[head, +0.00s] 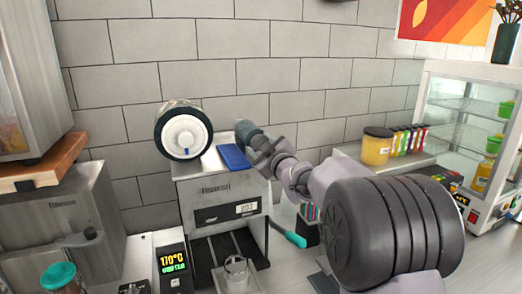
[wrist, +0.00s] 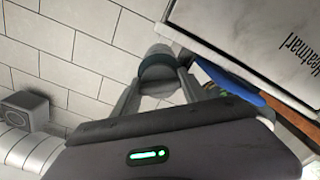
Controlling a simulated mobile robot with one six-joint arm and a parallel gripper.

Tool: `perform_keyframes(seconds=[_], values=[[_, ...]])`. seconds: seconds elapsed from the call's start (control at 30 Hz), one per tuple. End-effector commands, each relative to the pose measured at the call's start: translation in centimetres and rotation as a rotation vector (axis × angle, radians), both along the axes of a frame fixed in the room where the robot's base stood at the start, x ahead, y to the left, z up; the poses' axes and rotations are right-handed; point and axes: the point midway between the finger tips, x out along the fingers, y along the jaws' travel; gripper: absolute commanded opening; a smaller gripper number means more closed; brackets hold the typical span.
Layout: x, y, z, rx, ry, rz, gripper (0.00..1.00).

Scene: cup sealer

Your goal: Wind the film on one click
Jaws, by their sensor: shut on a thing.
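The cup sealer (head: 217,192) is a grey metal machine against the tiled wall. A film roll (head: 186,133) with a white hub and a small blue mark sits at its upper left. A dark teal round knob (head: 246,129) is at the upper right. My gripper (head: 256,141) reaches it from the right and is shut on it. In the wrist view the knob (wrist: 158,66) lies between my two fingertips (wrist: 158,82); its far side is hidden.
A teal-handled lever (head: 291,237) sticks out at the sealer's lower right. A metal cup holder (head: 236,272) sits at its front. A 170°C display box (head: 174,268) stands at left. A glass cabinet (head: 468,130) and a yellow jar (head: 377,148) are at right.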

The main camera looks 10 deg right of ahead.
Motion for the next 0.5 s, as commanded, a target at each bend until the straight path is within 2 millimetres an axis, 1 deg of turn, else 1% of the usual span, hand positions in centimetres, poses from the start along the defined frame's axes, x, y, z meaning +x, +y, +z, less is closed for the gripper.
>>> perform_keyframes(seconds=[0.5], values=[[0.01, 0.02, 0.1, 0.476, 0.093, 0.001, 0.1]])
